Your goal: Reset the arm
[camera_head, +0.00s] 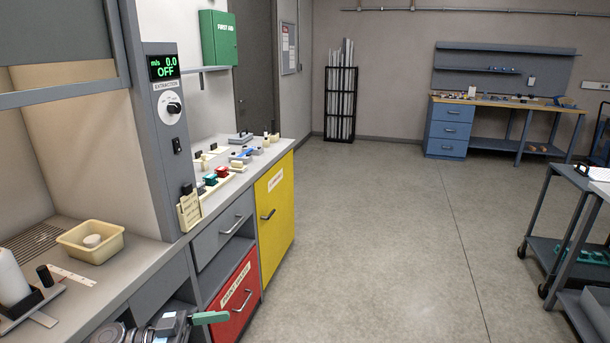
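A dark jointed mechanism (165,326) shows at the bottom edge, left of centre, in front of the cabinets. It looks like the end of my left arm, mostly cut off by the frame. A green bar-shaped piece (208,318) sticks out to its right. I cannot make out the fingertips or tell whether the green piece is held or part of the mechanism. My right arm and gripper are not in view.
A fume hood counter on the left holds a cream tray (91,240) and a white bottle (11,279). Below are a red drawer (236,297) and a yellow cabinet (274,207). A dark cart (572,250) stands right. The middle floor is clear.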

